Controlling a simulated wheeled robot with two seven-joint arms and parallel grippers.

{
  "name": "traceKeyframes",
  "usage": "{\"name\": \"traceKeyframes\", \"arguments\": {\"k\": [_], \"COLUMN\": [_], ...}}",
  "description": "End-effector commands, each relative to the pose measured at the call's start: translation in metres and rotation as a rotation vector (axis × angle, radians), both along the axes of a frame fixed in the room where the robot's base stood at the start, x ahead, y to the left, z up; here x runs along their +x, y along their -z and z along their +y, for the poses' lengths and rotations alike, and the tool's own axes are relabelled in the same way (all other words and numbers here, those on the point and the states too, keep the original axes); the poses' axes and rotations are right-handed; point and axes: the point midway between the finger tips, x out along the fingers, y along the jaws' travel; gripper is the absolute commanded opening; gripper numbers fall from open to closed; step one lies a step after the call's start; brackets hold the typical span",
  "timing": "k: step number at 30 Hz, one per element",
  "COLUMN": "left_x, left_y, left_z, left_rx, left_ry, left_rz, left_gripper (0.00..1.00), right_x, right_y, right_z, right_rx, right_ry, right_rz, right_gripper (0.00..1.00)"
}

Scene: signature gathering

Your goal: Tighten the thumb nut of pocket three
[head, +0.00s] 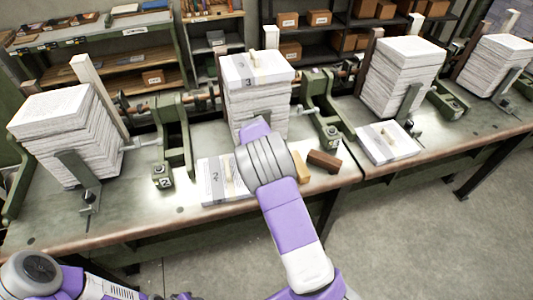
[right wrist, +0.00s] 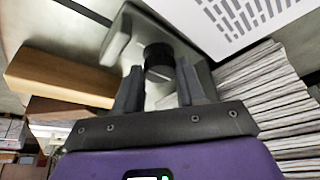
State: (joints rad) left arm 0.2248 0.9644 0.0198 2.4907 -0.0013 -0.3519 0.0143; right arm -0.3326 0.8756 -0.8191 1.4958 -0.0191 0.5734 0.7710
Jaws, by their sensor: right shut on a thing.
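The black knurled thumb nut (right wrist: 158,56) is in the right wrist view, in front of a grey-green metal plate (right wrist: 120,36). My right gripper (right wrist: 158,82) has one finger on each side of the nut and is shut on it. In the head view my right arm (head: 290,215) reaches to the front of the middle paper stack (head: 262,100), hiding the nut and the gripper.
Green clamp frames (head: 172,135) and other paper stacks (head: 65,130) stand on either side. Shelves are behind.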

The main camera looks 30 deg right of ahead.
Motion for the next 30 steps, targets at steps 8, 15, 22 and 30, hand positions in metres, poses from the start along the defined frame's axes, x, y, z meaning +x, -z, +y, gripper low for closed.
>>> {"name": "traceKeyframes", "arguments": {"k": [8,15,22,30], "left_x": [0.0,0.0,0.0,0.0], "left_y": [0.0,0.0,0.0,-0.001], "left_z": [0.0,0.0,0.0,0.0], "left_rx": [0.0,0.0,0.0,0.0], "left_ry": [0.0,0.0,0.0,0.0], "left_rz": [0.0,0.0,0.0,0.0], "left_gripper": [0.43,0.43,0.43,0.43], "right_x": [0.0,0.0,0.0,-0.006], "right_y": [0.0,0.0,0.0,-0.028], "right_z": [0.0,0.0,0.0,0.01], "right_rx": [0.002,0.002,0.001,0.002], "right_ry": [0.005,0.003,0.003,0.0], "right_rz": [0.0,0.001,0.0,-0.004], "right_gripper": [0.09,0.65,0.65,0.65]}}
